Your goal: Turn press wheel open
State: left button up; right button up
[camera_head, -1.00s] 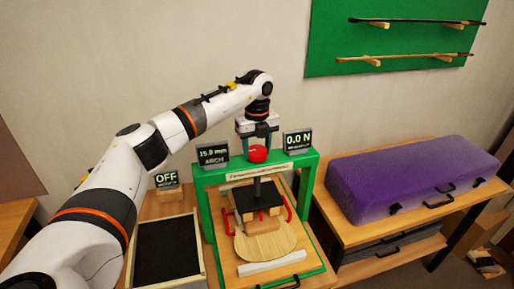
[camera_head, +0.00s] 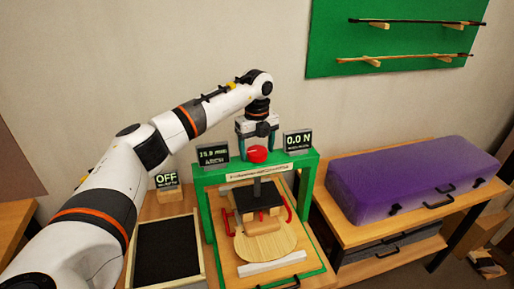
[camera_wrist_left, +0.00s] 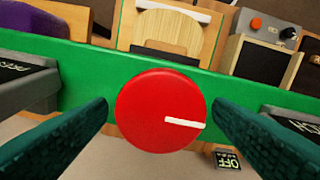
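The press wheel (camera_head: 258,155) is a red round knob on top of the green press frame (camera_head: 205,200). In the left wrist view the wheel (camera_wrist_left: 150,90) faces me, its white mark pointing right. My left gripper (camera_head: 258,148) is above the wheel, pointing down. In the left wrist view its teal fingers (camera_wrist_left: 160,108) are open, one on each side of the wheel, with a narrow gap at both sides. Below, a dark press block (camera_head: 260,195) sits over a wooden violin plate (camera_head: 265,243). My right gripper is out of view.
Small displays flank the wheel: one reading in mm (camera_head: 213,156) at left, one reading 0.0 N (camera_head: 298,141) at right. An OFF display (camera_head: 167,179) stands further left, near a black-topped tray (camera_head: 203,250). A purple case (camera_head: 410,180) lies on the right bench.

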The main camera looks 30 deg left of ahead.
aim_at(257, 150)
pick_arm(q)
jog(key=shift+r, duration=0.3)
notch_tip(257, 150, up, 11)
jog(key=b, duration=0.3)
jog(key=shift+r+b, duration=0.2)
jog(key=shift+b, duration=0.2)
